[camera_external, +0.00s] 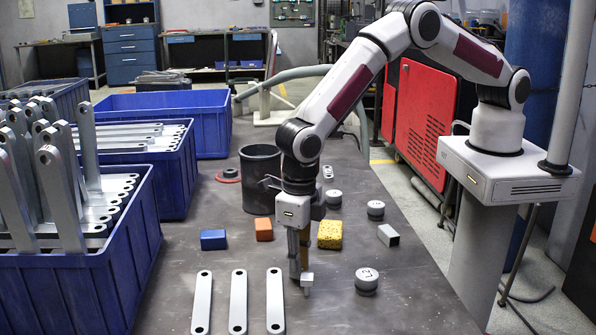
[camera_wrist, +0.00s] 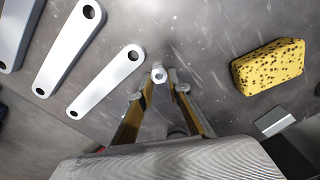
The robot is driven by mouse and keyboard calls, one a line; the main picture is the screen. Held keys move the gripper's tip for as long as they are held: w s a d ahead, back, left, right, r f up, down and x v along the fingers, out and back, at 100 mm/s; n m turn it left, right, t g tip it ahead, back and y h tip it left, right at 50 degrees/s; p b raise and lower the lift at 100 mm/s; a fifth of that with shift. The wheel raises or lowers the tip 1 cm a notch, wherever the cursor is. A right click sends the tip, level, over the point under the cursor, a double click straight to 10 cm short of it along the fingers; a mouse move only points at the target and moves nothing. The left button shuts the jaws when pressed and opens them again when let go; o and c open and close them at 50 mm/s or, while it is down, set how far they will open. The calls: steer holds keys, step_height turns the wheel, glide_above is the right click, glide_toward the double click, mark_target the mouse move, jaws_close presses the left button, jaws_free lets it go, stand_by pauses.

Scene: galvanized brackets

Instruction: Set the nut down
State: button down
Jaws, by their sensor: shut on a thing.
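My gripper (camera_external: 300,276) points straight down, low over the table just right of the row of flat brackets. In the wrist view its two brass-coloured fingers (camera_wrist: 160,92) close in on a small pale metal nut (camera_wrist: 159,75) with a dark hole. The nut sits at the fingertips, and the jaws are shut on it. In the external view the nut is too small to tell from the pale fingertips. Whether the nut touches the table is not clear.
Three flat galvanized brackets (camera_external: 238,302) lie left of my gripper. A round weight (camera_external: 366,280) stands close on the right. Behind are a yellow sponge (camera_external: 330,234), an orange block (camera_external: 263,229), a blue block (camera_external: 213,239) and a dark cylinder (camera_external: 261,178). Blue bins (camera_external: 120,285) line the left.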

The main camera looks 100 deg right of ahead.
steer(key=shift+f, duration=0.1)
steer(key=c, duration=1.9)
jaws_free()
step_height(320, 180, up, 8)
steer(key=shift+f, duration=0.1)
